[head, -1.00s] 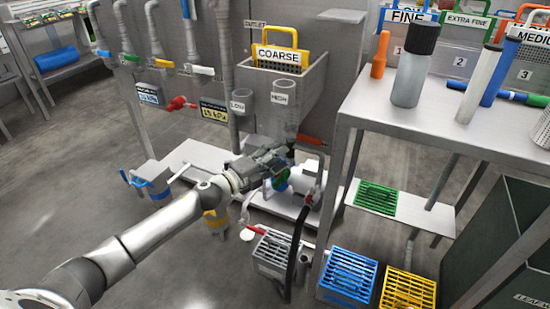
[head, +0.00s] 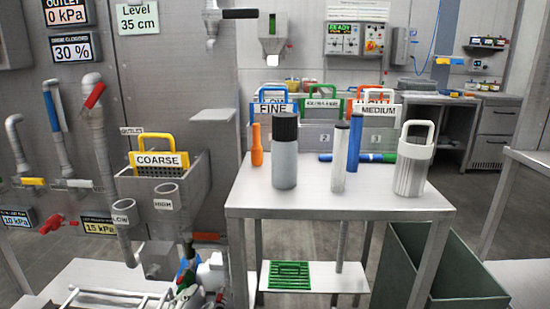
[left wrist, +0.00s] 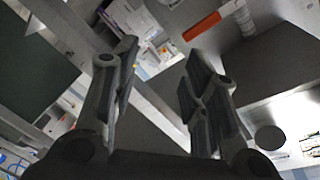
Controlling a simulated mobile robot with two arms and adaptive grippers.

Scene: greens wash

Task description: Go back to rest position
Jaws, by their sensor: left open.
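My left gripper (left wrist: 160,55) shows in the left wrist view with its two dark fingers spread apart. Nothing is held between them. An orange bar (left wrist: 202,26) and a grey cylindrical part lie beyond the fingertips, apart from them. I cannot make out my left arm clearly in the head view. My right gripper is in neither view.
A steel table (head: 330,202) carries a black-capped bottle (head: 285,165), an orange bottle (head: 257,146) and a white-handled container (head: 412,172). The COARSE basket (head: 158,159) sits in a wall tank. A pump (head: 210,274) stands low below it. A dark green bin (head: 440,265) stands right.

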